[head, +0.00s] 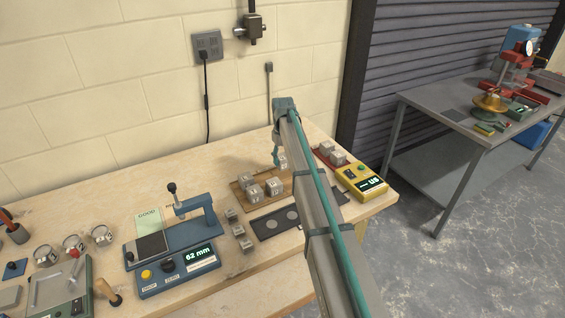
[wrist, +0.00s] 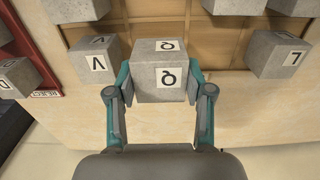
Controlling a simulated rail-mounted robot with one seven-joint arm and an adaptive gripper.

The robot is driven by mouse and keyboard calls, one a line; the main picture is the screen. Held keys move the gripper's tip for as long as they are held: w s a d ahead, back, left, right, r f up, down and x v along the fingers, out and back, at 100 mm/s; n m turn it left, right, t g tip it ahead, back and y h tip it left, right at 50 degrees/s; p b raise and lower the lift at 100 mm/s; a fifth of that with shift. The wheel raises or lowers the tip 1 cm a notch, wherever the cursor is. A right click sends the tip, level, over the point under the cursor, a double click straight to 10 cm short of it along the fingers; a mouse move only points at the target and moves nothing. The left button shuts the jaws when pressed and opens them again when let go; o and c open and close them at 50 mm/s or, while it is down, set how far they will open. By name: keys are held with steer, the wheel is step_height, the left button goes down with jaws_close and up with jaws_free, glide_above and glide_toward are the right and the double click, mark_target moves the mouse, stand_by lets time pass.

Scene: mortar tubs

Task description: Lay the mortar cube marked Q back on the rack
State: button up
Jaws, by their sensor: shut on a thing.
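The mortar cube marked Q (wrist: 158,72) is a grey block with Q labels on its top and near faces. My gripper (wrist: 160,88) is shut on its two sides. In the head view my gripper (head: 277,160) is over the back right part of the rack, with the held cube (head: 283,162) partly hidden by my arm. The wooden rack (wrist: 150,30) has squared compartments and holds several grey cubes; it also shows in the head view (head: 238,189). In the wrist view the held cube overlaps the rack's near edge; I cannot tell whether it touches.
A cube marked V (wrist: 97,60) is left of the held cube, and one marked L (wrist: 278,55) is right. A red reject tray (wrist: 50,80) with cubes lies farther left. A yellow meter (head: 361,182) and blue gauge (head: 172,250) stand on the bench.

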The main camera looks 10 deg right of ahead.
mark_target(282, 164)
steer(key=shift+w+f, duration=0.3)
steer(key=shift+w, duration=0.1)
steer(key=shift+f+p, duration=1.05)
steer(key=shift+f, duration=0.65)
steer(key=shift+f, duration=0.15)
steer(key=o, duration=1.4)
step_height(282, 164, up, 12)
steer(key=b, duration=0.4)
